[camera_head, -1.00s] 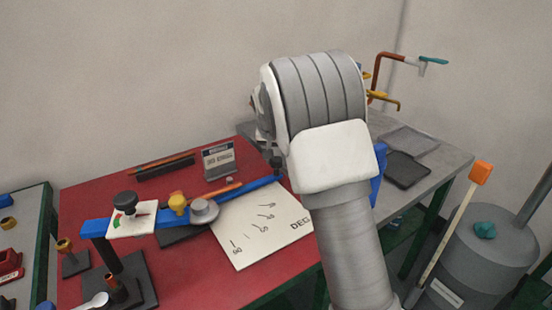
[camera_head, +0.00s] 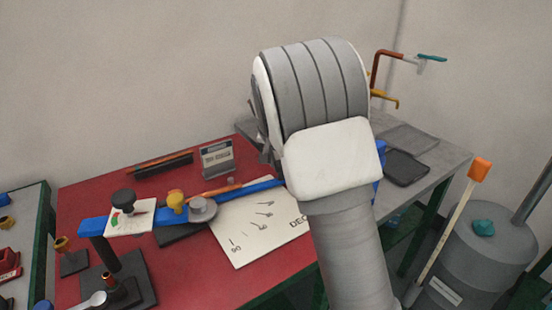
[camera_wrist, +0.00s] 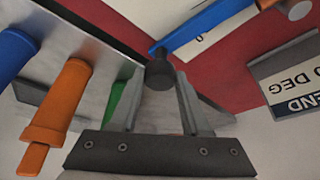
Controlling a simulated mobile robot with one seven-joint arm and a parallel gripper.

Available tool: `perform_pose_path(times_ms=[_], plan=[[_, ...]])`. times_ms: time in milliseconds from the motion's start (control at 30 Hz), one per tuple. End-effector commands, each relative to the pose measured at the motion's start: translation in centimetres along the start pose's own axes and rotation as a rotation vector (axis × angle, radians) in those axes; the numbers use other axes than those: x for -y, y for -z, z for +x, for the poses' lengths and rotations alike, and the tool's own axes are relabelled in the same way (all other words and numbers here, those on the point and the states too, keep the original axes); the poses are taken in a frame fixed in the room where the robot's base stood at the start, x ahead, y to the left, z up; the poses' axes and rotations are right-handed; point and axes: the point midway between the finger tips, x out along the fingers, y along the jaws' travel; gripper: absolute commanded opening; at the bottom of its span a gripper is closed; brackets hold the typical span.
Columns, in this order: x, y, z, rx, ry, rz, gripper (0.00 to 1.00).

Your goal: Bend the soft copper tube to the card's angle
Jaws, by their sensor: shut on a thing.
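The tube bender is a long blue bar (camera_head: 95,227) and blue lever (camera_head: 255,188) on the red table. The orange-brown copper tube (camera_head: 218,190) lies beside the lever near the grey round former (camera_head: 203,209). The lever's end also shows in the wrist view (camera_wrist: 210,24), with a black knob (camera_wrist: 159,70). My gripper (camera_wrist: 160,95) is shut on this knob. In the head view my arm mostly hides the gripper and knob. The standing card (camera_head: 217,158) is small there; the wrist view (camera_wrist: 290,85) shows part of it upside down, reading "END" and "0 DEG".
A white sheet with angle marks (camera_head: 255,240) lies under the lever, partly behind my arm. A dark strip rack (camera_head: 165,165) stands at the back. A grey table (camera_head: 440,160) with a black tray (camera_head: 407,169) is to the right. A grey drum (camera_head: 490,255) stands further right.

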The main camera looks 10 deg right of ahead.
Motion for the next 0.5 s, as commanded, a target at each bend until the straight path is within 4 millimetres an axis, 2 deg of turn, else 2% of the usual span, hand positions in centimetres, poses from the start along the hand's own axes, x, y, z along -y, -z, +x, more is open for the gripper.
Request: perform_pose_path(times_ms=[300, 500], plan=[[-2.8, -3.5, -1.5, 0.001, -0.083, 0.200, 0.00], [-3.8, -5.2, -2.2, 0.002, -0.121, 0.289, 0.00]])
